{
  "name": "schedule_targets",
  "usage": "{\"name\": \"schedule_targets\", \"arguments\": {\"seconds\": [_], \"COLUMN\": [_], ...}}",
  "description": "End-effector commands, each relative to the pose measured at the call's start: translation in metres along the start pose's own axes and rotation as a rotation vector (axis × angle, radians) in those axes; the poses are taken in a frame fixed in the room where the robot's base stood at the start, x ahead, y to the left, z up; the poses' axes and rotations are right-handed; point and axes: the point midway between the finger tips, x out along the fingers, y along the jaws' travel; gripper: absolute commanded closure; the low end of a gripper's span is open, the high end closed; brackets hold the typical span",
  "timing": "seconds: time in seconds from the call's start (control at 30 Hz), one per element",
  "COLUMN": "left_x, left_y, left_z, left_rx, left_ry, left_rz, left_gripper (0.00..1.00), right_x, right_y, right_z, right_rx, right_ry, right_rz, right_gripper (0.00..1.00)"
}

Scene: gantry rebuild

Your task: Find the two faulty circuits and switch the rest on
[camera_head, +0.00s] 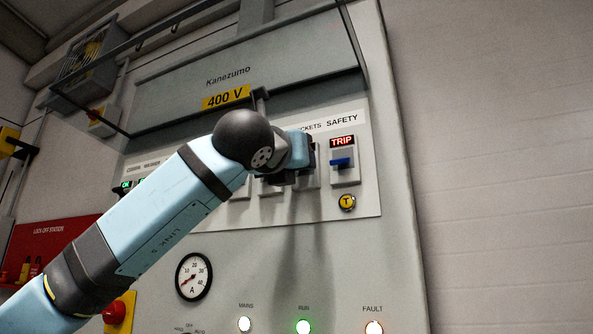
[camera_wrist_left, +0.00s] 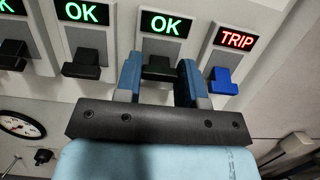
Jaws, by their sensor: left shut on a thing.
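My left gripper (camera_head: 303,152) is at the panel's breaker row, beside the SAFETY breaker. In the left wrist view its blue fingers (camera_wrist_left: 160,80) are shut on the black lever (camera_wrist_left: 159,66) of the breaker left of SAFETY; its display (camera_wrist_left: 165,24) reads OK in green. The SAFETY breaker has a blue lever (camera_head: 342,162) and a red TRIP display (camera_head: 342,141); both also show in the wrist view. Further left, a black lever (camera_wrist_left: 81,65) sits under another green OK display (camera_wrist_left: 81,12). My arm hides much of the row in the head view. My right gripper is not in view.
A yellow T button (camera_head: 347,202) sits below SAFETY. Below are an ammeter (camera_head: 194,277) and MAINS (camera_head: 245,324), RUN (camera_head: 303,327) and FAULT (camera_head: 374,328) lamps, all lit. A raised cover frame (camera_head: 354,42) overhangs the row. A red emergency button (camera_head: 115,312) is lower left.

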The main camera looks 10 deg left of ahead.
Motion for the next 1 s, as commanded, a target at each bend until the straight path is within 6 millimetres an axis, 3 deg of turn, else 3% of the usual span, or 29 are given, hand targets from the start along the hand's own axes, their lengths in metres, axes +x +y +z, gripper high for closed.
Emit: {"name": "schedule_targets", "arguments": {"seconds": [0.4, 0.43, 0.53, 0.83, 1.0], "left_x": [0.000, 0.000, 0.000, -0.001, -0.017], "left_y": [0.000, 0.000, 0.000, 0.000, 0.000], "left_z": [0.000, 0.000, 0.000, 0.000, 0.000], "left_rx": [0.000, 0.000, 0.000, 0.000, 0.000], "left_ry": [-0.007, -0.007, -0.006, -0.006, -0.007], "left_rz": [-0.001, -0.001, -0.001, 0.000, -0.001], "left_gripper": [0.88, 0.62, 0.39, 0.38, 0.38], "right_x": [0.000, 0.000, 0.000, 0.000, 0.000], "right_y": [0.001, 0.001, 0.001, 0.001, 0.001], "right_z": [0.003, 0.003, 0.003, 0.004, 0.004], "right_rx": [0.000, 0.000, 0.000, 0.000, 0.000], "right_ry": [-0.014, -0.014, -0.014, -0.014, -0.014], "right_rz": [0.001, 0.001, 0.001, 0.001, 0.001], "right_gripper": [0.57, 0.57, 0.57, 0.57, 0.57]}}
